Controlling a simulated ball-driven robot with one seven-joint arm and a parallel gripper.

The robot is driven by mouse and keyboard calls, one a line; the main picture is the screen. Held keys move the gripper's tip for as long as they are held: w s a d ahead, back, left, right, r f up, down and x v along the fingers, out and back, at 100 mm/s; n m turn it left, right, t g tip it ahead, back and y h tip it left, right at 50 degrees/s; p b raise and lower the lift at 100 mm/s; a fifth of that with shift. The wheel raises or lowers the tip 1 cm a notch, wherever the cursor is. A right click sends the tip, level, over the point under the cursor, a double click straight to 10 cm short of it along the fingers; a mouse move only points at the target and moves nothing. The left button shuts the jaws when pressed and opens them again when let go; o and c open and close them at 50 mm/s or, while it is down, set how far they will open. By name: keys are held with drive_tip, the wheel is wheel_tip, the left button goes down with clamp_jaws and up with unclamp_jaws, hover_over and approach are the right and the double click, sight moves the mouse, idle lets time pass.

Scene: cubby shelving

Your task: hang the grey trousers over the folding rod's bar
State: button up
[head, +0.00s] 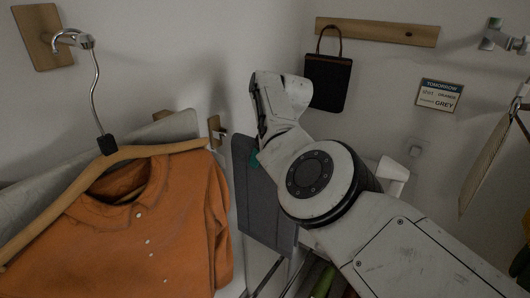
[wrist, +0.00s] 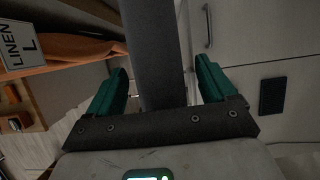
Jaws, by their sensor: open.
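The grey trousers (head: 262,205) hang as a flat folded panel in the middle of the head view, just right of the orange shirt. My gripper (head: 254,158) is at their upper part; my arm hides much of it, and only a bit of a green finger shows. In the wrist view my gripper (wrist: 161,70) is open, its green fingers apart. A dark grey strip, likely the trousers (wrist: 153,45), runs between them with gaps on both sides. A small metal fitting on a wooden block (head: 216,131) is left of the trousers' top. I cannot make out the rod's bar under them.
An orange shirt (head: 150,230) on a wooden hanger hangs from a metal hook (head: 75,40) at left. A black bag (head: 328,82) hangs from a wooden rail (head: 376,31). A sign (head: 440,95) reads "TOMORROW" and "GREY". A metal bracket (head: 500,38) is at upper right.

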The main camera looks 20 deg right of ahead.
drive_tip(key=b+v, duration=0.2)
drive_tip(key=v, duration=0.8)
drive_tip(key=shift+s+d+r+b, duration=0.1)
drive_tip(key=shift+r+b, duration=0.25)
drive_tip(key=shift+r, duration=0.05)
